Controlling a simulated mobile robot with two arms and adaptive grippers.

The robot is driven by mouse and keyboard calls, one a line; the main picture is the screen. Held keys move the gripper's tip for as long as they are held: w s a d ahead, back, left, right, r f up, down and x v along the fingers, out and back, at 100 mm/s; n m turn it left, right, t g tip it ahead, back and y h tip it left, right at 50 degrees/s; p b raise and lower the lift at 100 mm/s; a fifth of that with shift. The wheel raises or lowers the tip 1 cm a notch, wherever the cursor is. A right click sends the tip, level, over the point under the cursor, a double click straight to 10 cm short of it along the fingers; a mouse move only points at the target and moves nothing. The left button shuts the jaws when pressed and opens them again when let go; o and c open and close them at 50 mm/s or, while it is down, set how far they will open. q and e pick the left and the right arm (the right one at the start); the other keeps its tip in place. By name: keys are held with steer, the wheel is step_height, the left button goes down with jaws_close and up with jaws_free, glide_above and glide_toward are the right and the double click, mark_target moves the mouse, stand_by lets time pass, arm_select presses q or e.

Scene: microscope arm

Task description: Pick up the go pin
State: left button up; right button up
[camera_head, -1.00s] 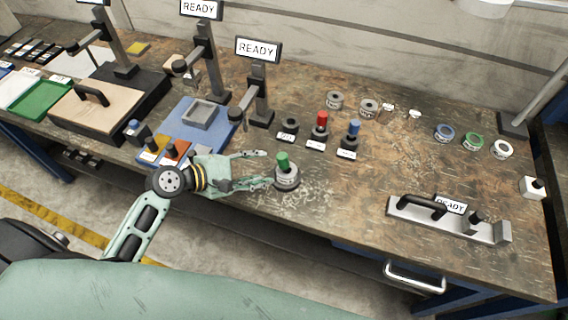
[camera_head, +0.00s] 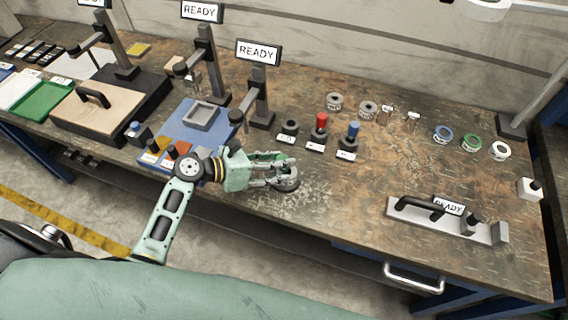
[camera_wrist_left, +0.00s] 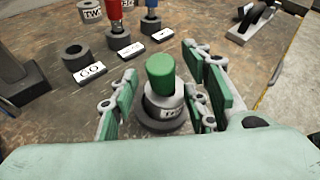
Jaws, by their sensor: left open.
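The go pin, with a green cap (camera_wrist_left: 160,74), stands upright in a grey ring-shaped base (camera_wrist_left: 160,112) in the left wrist view. In the head view the left gripper mostly covers it, and the dark base (camera_head: 288,184) shows at the fingertips. My left gripper (camera_head: 283,170) is open around the pin near the table's front edge. In the left wrist view its fingers (camera_wrist_left: 160,92) stand on either side of the green cap, with gaps on both sides. My right gripper is not in view.
An empty holder labelled GO (camera_wrist_left: 76,57) stands beyond the pin. Red (camera_head: 321,121) and blue (camera_head: 353,130) pins stand in labelled holders nearby. A READY sign post (camera_head: 260,90) rises behind. A handled grey fixture (camera_head: 440,215) lies at right. The table between is clear.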

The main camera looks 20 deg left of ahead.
arm_select(q)
steer(key=shift+x, duration=0.9)
steer(key=shift+s+d+f, duration=0.1)
steer(key=shift+f, duration=0.05)
